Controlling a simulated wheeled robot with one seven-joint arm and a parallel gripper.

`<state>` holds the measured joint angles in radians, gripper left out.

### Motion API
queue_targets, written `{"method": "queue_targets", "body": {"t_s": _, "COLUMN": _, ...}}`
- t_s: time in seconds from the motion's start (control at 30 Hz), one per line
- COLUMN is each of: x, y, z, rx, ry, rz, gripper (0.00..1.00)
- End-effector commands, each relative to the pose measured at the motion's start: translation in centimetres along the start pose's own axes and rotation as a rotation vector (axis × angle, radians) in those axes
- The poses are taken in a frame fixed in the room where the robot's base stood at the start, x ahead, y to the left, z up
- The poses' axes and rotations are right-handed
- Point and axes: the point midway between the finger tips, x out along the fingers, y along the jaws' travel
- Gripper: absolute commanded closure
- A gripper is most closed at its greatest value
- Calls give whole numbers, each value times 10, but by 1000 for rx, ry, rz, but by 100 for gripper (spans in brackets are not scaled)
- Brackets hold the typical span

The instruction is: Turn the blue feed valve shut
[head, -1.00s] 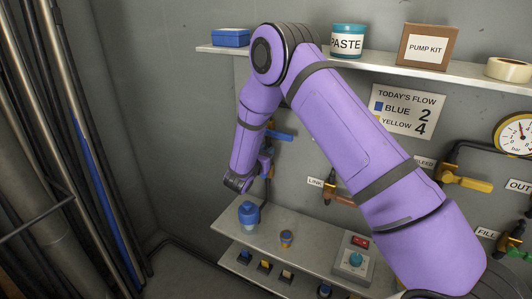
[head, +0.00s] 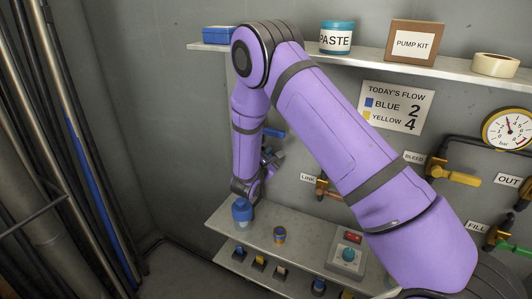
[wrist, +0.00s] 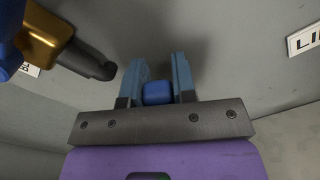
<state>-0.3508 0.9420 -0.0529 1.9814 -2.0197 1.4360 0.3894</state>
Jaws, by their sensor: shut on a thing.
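The blue feed valve shows partly behind my forearm in the head view, with its blue lever (head: 274,132) pointing right, roughly level. In the wrist view, a brass valve body (wrist: 45,38) with a black pipe end and a blue part is at the upper left, apart from the fingers. My gripper (wrist: 158,85) is shut on a small blue piece (wrist: 158,93) between its pads. Bare wall shows between this piece and the brass body; I cannot tell whether the piece belongs to the valve. In the head view my gripper (head: 268,166) is just below the lever.
A shelf (head: 262,232) with a blue jar (head: 242,211), a small orange-and-blue item (head: 279,235) and a switch box (head: 349,252) lies below my gripper. The LINK valve (head: 328,190) is to the right. An upper shelf (head: 375,60) runs above. Pipes (head: 75,150) stand left.

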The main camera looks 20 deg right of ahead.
Motion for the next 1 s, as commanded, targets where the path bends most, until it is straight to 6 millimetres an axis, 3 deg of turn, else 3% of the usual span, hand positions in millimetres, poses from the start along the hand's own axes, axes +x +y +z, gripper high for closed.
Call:
{"method": "queue_targets", "body": {"t_s": 0.6, "x": -1, "y": -52, "z": -16, "rx": 580, "ry": 3, "rz": -1, "gripper": 100}}
{"method": "queue_targets", "body": {"t_s": 1.0, "x": -1, "y": -71, "z": -35, "rx": 885, "ry": 3, "rz": -2, "gripper": 100}}
